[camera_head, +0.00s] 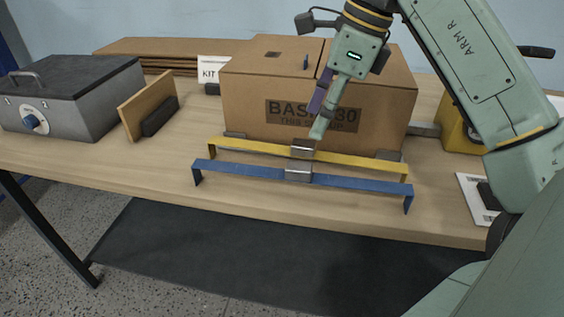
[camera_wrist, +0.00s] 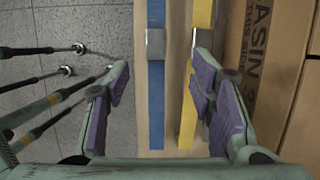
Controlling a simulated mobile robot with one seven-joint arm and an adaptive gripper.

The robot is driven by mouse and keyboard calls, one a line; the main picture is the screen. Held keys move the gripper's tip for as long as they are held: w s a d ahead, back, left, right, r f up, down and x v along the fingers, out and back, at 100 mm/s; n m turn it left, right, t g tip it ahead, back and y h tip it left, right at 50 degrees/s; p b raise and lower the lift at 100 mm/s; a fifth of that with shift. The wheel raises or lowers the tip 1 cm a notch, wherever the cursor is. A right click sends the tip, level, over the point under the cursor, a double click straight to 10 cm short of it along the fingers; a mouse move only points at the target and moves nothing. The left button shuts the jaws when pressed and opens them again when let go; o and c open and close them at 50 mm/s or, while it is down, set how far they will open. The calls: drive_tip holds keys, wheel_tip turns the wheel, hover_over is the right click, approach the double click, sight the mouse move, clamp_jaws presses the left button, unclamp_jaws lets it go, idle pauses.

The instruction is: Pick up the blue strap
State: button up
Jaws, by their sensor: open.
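The blue strap (camera_head: 345,183) is a long flat bar with bent-down ends, near the table's front edge. A silver clip (camera_head: 298,174) sits at its middle. In the wrist view the blue strap (camera_wrist: 156,105) runs upright through the picture between the fingers. My gripper (camera_head: 317,116) is open and empty, above the straps in front of the carton. In the wrist view my gripper (camera_wrist: 161,88) has its purple-padded fingers on either side, the right one close to or over the yellow strap. Its height above the blue strap is hard to tell.
A yellow strap (camera_head: 245,149) lies parallel, just behind the blue one. A large carton (camera_head: 395,105) stands close behind both. A grey box (camera_head: 80,95) and a brown board (camera_head: 147,103) are at left. A white card (camera_head: 473,196) lies at right. The front-left tabletop is clear.

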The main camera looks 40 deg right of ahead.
sight(300, 166)
drive_tip(key=x, duration=0.4)
drive_tip(key=shift+s, duration=0.25)
drive_tip(key=shift+p+x, duration=0.8)
drive_tip(key=shift+x, duration=2.45)
drive_tip(key=shift+s+a, duration=0.1)
drive_tip(key=shift+a, duration=0.05)
clamp_jaws()
